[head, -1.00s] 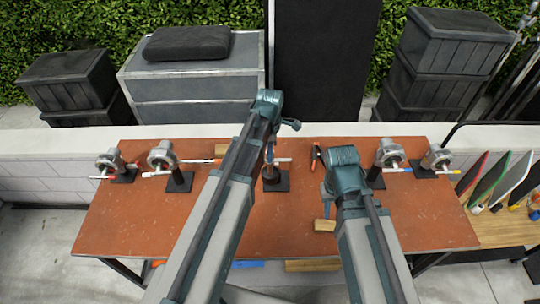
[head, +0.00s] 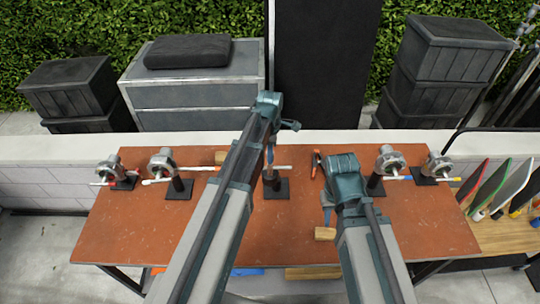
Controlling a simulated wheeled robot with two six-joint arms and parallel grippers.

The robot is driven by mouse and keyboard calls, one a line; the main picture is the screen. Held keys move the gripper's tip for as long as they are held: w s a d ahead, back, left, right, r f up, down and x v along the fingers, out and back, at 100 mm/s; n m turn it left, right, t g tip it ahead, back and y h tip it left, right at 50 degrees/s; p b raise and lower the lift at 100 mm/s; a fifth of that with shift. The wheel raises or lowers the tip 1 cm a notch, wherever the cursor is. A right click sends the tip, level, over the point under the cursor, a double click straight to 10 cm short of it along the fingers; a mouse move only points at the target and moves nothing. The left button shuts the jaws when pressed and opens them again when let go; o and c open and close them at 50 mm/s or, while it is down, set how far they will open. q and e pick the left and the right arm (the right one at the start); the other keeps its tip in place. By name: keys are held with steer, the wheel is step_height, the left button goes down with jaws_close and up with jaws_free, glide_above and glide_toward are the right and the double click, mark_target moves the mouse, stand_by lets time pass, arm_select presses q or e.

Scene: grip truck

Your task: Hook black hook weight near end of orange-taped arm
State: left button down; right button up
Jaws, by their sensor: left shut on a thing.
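My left gripper (head: 270,153) hangs down over the middle of the table, above a black stand (head: 281,188) with a square base. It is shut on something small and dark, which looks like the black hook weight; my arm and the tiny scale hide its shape. An orange-marked rod (head: 205,168) shows left of my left arm. A pale rod end (head: 283,168) shows right of it, close to the gripper; I cannot tell whether they are one arm. My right gripper (head: 327,212) points down above the table beside a wooden block; its jaws are too small to read.
Black stands with metal grip heads stand left (head: 162,162) and right (head: 390,160), with more at both outer ends. The wooden block (head: 325,233) and a red-and-black tool (head: 316,162) lie on the brown table (head: 130,225). The front left of the table is clear.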

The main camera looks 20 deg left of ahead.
arm_select(q)
steer(key=shift+f+b, duration=1.05)
stand_by(0.4)
steer(key=c, duration=0.8)
jaws_free()
steer(key=shift+r, duration=0.1)
step_height(320, 180, up, 12)
steer(key=p, duration=1.2)
